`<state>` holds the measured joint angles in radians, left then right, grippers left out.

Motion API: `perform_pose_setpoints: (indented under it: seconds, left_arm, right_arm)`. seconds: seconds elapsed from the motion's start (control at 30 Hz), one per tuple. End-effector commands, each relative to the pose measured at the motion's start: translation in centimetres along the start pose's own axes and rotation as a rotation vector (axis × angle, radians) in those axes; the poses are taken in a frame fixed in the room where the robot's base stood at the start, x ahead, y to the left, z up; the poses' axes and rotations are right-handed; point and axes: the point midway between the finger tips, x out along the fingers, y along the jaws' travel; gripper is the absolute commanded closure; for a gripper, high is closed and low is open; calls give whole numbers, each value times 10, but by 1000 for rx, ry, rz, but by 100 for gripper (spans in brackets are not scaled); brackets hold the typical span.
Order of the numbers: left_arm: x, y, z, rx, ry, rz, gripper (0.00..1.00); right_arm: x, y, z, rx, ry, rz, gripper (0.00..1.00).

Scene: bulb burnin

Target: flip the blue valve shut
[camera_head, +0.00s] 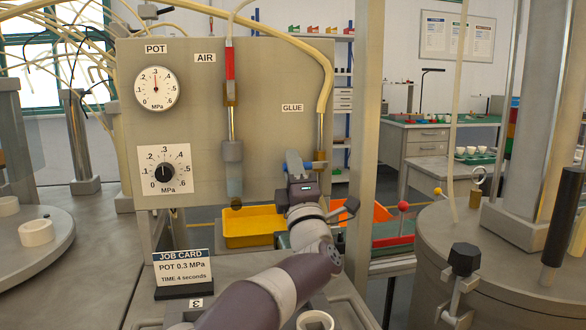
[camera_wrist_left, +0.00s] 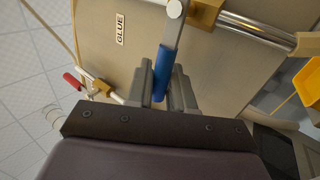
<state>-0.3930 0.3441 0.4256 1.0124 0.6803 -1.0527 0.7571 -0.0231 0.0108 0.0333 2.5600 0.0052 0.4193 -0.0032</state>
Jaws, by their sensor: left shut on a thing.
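The blue valve handle (camera_head: 293,160) sits on the brass valve (camera_head: 319,163) of the pipe under the GLUE label (camera_head: 292,108). It sticks out sideways to the left, across the upright pipe. My left gripper (camera_head: 303,184) is at the handle, just left of and below the valve. In the left wrist view the blue handle (camera_wrist_left: 162,74) lies between the two grey fingers of my left gripper (camera_wrist_left: 158,88), which is shut on it. The handle's grey metal stem (camera_wrist_left: 174,28) runs up to the valve pivot. My right gripper is out of view.
A red lever (camera_wrist_left: 71,81) sits on another pipe fitting, left in the wrist view. A POT gauge (camera_head: 156,89) and a black dial (camera_head: 164,172) are on the panel. A job card (camera_head: 183,270) stands at the front. A yellow bin (camera_head: 252,225) lies behind my arm.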

Motion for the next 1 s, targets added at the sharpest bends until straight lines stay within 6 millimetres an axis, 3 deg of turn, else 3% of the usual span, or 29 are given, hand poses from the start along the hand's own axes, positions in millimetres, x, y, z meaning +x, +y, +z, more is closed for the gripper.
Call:
perform_pose_setpoints:
  seconds: [0.07, 0.1, 0.13, 0.47, 0.7, 1.0]
  left_arm:
    - [-1, -3, 0, 1, 0, -5, 100]
    - [-1, -3, 0, 1, 0, -5, 71]
    - [-1, -3, 0, 2, 0, -5, 62]
    - [1, 1, 0, 1, 0, -2, 61]
    - [26, 38, 0, -1, 2, 0, 61]
    - [7, 95, 53, -3, -4, -3, 61]
  right_arm:
    - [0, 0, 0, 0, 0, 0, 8]
    - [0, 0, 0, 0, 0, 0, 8]
    - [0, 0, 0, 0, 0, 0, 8]
    - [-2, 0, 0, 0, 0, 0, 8]
    - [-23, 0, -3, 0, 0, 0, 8]
    - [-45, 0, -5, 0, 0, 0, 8]
